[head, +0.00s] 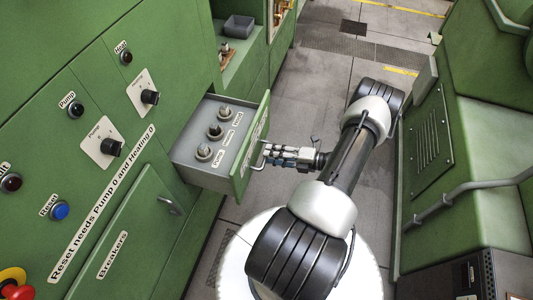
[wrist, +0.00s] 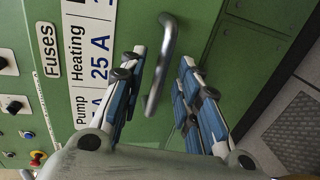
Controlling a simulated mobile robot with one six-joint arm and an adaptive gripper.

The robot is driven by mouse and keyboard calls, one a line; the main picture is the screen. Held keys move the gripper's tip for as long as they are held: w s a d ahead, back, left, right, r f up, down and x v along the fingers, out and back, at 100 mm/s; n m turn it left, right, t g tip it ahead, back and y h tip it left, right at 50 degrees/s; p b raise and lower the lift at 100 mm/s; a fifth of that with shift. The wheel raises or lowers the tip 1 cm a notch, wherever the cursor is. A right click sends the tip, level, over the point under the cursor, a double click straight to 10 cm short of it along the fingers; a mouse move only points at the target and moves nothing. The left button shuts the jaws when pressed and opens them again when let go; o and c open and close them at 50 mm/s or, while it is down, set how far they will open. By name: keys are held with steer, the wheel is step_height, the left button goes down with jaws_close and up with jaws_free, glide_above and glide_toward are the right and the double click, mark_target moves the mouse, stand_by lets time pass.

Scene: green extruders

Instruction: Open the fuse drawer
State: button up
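The fuse drawer (head: 183,158) is pulled out of the green cabinet in the head view. Several round fuse holders (head: 215,131) stand on its grey inner top. Its green front panel shows in the wrist view with a "Fuses" label (wrist: 47,50) and a "Heating / Pump 25 A" label (wrist: 88,55). A grey bar handle (wrist: 160,70) is on this front. My gripper (head: 270,152) is at the drawer front, reaching from the right. In the wrist view its two fingers stand apart on either side of the handle, with gaps visible on both sides.
The cabinet holds black knobs (head: 110,147), a blue reset button (head: 59,211), a red emergency stop (head: 17,292) and a closed "Breakers" door (head: 128,237). A green machine with a rail (head: 465,188) stands at right. Grey floor (head: 315,95) lies clear beyond my arm.

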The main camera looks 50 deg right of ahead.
steer(key=v, duration=0.9)
steer(key=shift+w, duration=0.15)
